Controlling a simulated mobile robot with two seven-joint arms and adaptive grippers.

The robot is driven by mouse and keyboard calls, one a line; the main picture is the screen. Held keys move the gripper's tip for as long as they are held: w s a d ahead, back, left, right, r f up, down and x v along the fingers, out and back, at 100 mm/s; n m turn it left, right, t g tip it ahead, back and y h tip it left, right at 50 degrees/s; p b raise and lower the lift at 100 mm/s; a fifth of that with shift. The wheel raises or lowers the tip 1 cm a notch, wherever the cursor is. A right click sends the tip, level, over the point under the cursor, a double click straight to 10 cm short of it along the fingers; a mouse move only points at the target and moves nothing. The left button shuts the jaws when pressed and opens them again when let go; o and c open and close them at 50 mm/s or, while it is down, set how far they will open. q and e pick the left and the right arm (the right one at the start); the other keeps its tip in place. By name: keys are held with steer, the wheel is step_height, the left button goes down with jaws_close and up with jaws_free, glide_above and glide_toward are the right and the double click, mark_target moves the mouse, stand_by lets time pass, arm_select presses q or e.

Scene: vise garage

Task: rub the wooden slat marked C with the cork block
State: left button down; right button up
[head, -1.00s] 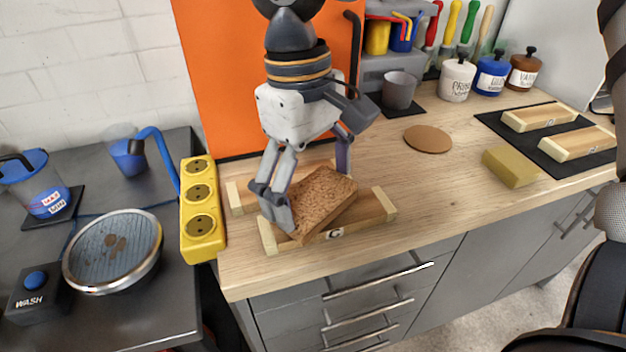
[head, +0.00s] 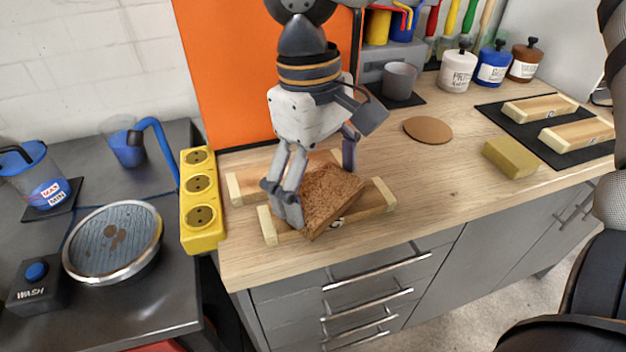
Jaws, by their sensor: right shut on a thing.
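The cork block (head: 332,197) is brown and grainy. My right gripper (head: 318,180) is shut on it from above. The block lies tilted over the wooden slat marked C (head: 366,206), which is pale wood with light end pieces, near the front edge of the counter. The block covers the slat's middle and part of the letter C; whether it presses on the wood I cannot tell. A second slat (head: 246,185) lies behind, mostly hidden by my gripper and the block. My left gripper is not in view.
A yellow socket strip (head: 202,215) stands left of the slats. A yellowish block (head: 510,157), a black mat (head: 520,133) with two slats and a round cork disc (head: 428,130) are to the right. Jars and a grey cup (head: 399,80) stand behind.

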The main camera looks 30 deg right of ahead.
steer(key=shift+s+d+r, duration=0.1)
steer(key=shift+s+d, duration=0.1)
steer(key=shift+d, duration=0.55)
steer(key=shift+s+d, duration=0.15)
steer(key=shift+d, duration=0.55)
steer(key=shift+w+a+f, duration=0.15)
steer(key=shift+a, duration=0.5)
steer(key=shift+w+a+f, duration=0.1)
steer(key=shift+w+a, duration=0.05)
steer(key=shift+a, duration=0.55)
steer(key=shift+w+a+f, duration=0.15)
steer(key=shift+a, duration=0.5)
steer(key=c, duration=0.3)
steer(key=shift+r, duration=3.1)
steer(key=shift+r, duration=1.5)
